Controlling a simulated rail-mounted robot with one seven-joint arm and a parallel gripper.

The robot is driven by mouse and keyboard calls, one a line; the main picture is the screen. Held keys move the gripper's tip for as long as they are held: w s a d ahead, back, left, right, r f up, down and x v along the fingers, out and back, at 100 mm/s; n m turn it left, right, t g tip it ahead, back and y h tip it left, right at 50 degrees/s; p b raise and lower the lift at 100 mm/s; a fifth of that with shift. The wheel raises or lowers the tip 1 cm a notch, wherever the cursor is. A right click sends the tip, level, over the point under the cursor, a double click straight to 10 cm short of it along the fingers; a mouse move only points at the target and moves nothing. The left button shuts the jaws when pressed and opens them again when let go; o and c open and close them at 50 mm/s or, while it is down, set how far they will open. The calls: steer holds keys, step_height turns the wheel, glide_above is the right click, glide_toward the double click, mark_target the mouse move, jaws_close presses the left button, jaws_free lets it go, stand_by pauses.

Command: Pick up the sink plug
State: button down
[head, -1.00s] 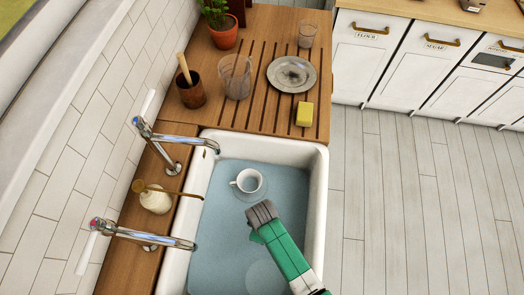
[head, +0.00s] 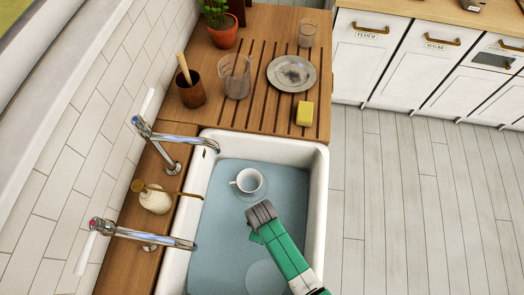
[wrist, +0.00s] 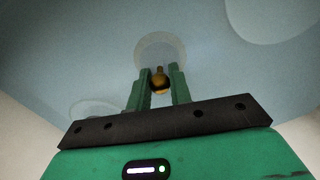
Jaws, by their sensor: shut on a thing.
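The sink plug (wrist: 159,81) shows in the wrist view as a small rounded brass-coloured piece with a narrow neck. It sits between the two green fingers of my gripper (wrist: 158,90), which is shut on it. A pale round patch (wrist: 160,47) lies behind it on the blue-grey sink surface. Whether the plug touches that surface I cannot tell. In the head view my gripper (head: 262,214) reaches down into the white sink (head: 317,200); its fingertips and the plug are hidden there.
A white cup (head: 249,181) stands in the sink just beyond my gripper. Two chrome taps (head: 175,138) reach over the sink's left rim. A yellow sponge (head: 304,113), a plate (head: 292,74) and glasses stand on the wooden drainer behind. Floor on the right is clear.

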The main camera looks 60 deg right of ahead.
steer(key=r, duration=0.2)
steer(key=r+p, duration=0.1)
steer(key=shift+s+a, duration=0.3)
steer(key=shift+a, duration=0.1)
steer(key=s+a, duration=0.3)
steer(key=a, duration=0.1)
steer(key=s+a+r+p, duration=0.1)
steer(key=s+a, duration=0.2)
steer(key=a, duration=0.1)
steer(key=s+a, duration=0.2)
steer(key=a, duration=0.2)
steer(key=shift+s+a+r, duration=0.1)
steer(key=shift+s+r, duration=0.1)
steer(key=shift+s, duration=0.2)
